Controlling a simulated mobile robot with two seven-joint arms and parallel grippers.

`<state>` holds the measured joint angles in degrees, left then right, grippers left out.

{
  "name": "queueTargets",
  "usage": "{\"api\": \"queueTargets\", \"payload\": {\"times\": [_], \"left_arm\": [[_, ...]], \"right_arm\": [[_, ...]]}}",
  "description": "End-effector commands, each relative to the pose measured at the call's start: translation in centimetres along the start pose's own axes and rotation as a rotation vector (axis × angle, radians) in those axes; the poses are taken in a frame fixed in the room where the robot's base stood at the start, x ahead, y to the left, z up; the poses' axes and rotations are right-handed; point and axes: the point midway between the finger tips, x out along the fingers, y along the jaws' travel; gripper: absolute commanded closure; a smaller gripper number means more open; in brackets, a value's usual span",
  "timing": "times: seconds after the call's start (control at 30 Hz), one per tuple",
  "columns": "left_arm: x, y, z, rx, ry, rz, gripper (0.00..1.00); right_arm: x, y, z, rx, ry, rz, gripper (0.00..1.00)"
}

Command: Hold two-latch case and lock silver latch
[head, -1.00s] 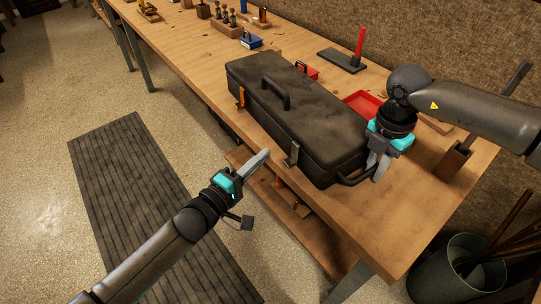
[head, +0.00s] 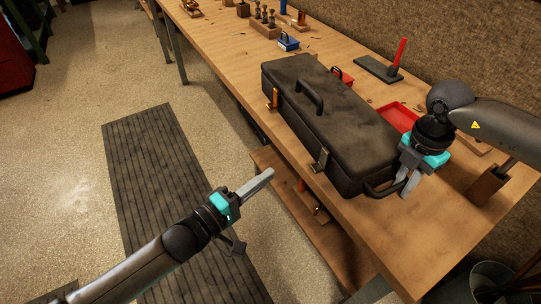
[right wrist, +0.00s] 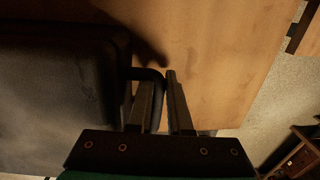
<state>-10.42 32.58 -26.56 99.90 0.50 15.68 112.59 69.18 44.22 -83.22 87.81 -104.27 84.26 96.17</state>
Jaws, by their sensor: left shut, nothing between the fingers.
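The black two-latch case (head: 335,115) lies on the workbench with its lid down. Its silver latch (head: 319,160) is on the front face near the right end. An orange-brass latch (head: 273,99) is on the same face further left. I cannot tell whether either is locked. My right gripper (head: 405,187) is at the case's right end, its fingers on both sides of the side handle (head: 380,190). The right wrist view shows the handle (right wrist: 150,74) between the fingers. My left gripper (head: 270,173) is shut and empty, in front of the bench edge, left of the silver latch and apart from it.
A red tray (head: 399,117) lies behind the case. A small blue box (head: 288,41) and a stand with a red handle (head: 398,55) are further back. The bench (head: 375,228) is bare in front of the case's right end. A lower shelf (head: 290,195) sits under the bench.

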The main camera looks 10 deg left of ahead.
Motion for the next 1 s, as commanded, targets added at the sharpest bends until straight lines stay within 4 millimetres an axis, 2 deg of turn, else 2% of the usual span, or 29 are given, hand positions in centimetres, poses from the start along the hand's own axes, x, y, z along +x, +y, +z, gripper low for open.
{"api": "queueTargets", "payload": {"times": [0.03,0.3,0.67,0.77,1.0], "left_arm": [[0.0,0.0,0.0,0.0,0.0,0.0,1.0],[0.0,0.0,0.0,0.0,0.0,0.0,1.0],[0.0,0.0,0.0,0.0,0.0,0.0,1.0],[0.0,0.0,0.0,0.0,0.0,0.0,1.0],[0.0,0.0,0.0,-0.001,0.0,0.0,1.0]], "right_arm": [[-0.1,0.0,0.1,-0.002,-0.002,0.0,0.78],[0.0,0.0,0.0,0.0,-0.001,-0.001,0.48],[-0.5,0.0,0.0,0.0,-0.001,0.001,0.48],[-1.7,0.1,0.1,0.0,-0.001,0.004,0.48],[-6.8,0.1,0.1,0.0,-0.004,0.005,0.48]]}}
